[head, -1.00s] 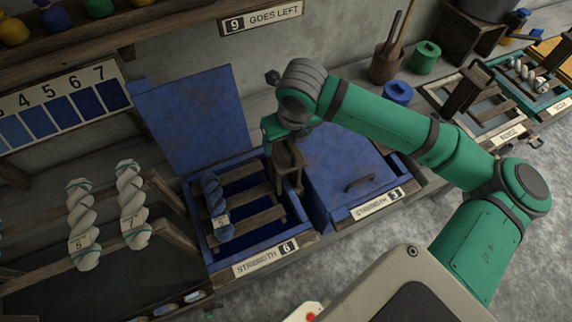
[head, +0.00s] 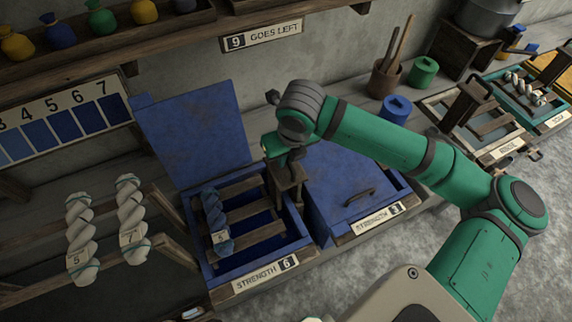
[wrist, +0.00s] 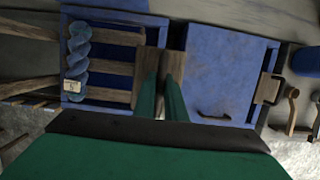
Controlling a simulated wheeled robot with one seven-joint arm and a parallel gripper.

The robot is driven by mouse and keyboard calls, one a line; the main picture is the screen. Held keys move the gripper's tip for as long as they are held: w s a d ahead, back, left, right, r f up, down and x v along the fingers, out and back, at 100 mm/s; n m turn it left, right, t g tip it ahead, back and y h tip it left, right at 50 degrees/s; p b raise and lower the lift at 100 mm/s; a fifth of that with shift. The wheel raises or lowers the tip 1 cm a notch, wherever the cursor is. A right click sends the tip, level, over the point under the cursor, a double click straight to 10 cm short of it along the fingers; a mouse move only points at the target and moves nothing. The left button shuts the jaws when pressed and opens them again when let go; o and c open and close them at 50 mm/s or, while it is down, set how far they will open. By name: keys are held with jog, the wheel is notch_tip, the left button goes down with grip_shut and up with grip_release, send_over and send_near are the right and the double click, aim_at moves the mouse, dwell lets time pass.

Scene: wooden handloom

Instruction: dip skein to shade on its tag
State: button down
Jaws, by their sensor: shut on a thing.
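A twisted blue skein (head: 214,214) with a pale tag (head: 222,238), which seems to read 5, lies across the wooden slatted rack (head: 262,232) in the open vat labelled Strength 6 (head: 210,270). In the wrist view the skein (wrist: 78,50) is at the left. My gripper (head: 286,158) is shut on the rack's upright wooden handle (head: 290,178) at the vat's right side; the handle also shows in the wrist view (wrist: 175,62). Dark blue dye shows between the slats. How deep the skein sits is unclear.
The vat's blue lid (head: 190,130) stands open behind. A closed Strength 3 vat (head: 340,180) adjoins at right. Undyed skeins tagged 5 (head: 80,225) and 7 (head: 130,205) hang at left, below a numbered shade card (head: 62,130). Other framed baths (head: 490,125) stand far right.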

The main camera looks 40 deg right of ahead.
jog(key=shift+s+a+f+x, duration=0.2)
jog(key=shift+s+x, duration=0.45)
jog(key=shift+x, duration=2.25)
jog(key=shift+s+a+f+x, duration=0.15)
jog(key=shift+s+x, duration=0.55)
jog(key=shift+x, duration=2.25)
jog(key=shift+s+a+f+x, duration=0.15)
jog(key=shift+s+x, duration=0.5)
jog(key=shift+x, duration=2.25)
jog(key=shift+f, duration=0.1)
jog(key=shift+s, duration=0.2)
